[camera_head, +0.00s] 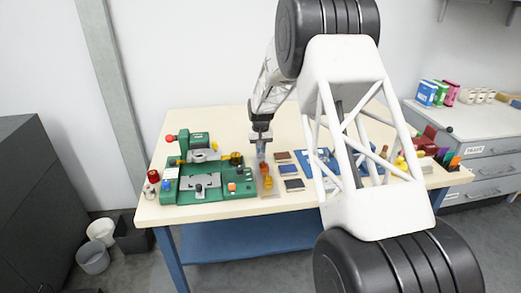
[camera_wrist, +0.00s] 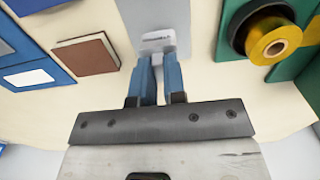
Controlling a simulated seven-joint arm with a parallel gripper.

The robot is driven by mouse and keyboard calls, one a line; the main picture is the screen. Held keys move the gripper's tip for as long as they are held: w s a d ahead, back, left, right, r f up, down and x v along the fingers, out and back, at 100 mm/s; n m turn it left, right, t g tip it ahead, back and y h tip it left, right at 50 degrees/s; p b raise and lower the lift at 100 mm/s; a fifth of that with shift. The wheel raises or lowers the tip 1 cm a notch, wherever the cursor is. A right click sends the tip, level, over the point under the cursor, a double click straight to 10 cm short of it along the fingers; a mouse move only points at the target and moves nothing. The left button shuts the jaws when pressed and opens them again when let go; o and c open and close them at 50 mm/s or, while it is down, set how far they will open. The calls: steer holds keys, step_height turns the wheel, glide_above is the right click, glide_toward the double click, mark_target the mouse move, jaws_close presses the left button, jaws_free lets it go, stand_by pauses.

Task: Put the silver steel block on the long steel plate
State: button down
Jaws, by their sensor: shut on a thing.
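My gripper (camera_head: 262,157) points down over the far part of the work table. In the wrist view its two blue fingers (camera_wrist: 158,62) are close together, shut on a small pale silver block (camera_wrist: 156,42), which shows at the fingertips. The long steel plate (camera_wrist: 182,14) is a grey strip beneath and beyond the block. In the head view the plate (camera_head: 268,191) runs toward the table's front edge, with orange and yellow pieces on its near part. I cannot tell whether the block touches the plate. The fingers hide part of both in the head view.
Red and blue-capped items (camera_head: 152,178) stand at the table's left edge.

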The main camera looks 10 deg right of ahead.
steer(key=shift+f, duration=0.3)
steer(key=c, duration=1.2)
jaws_free()
steer(key=shift+r, duration=0.1)
step_height(320, 180, up, 12)
steer(key=shift+r, duration=0.1)
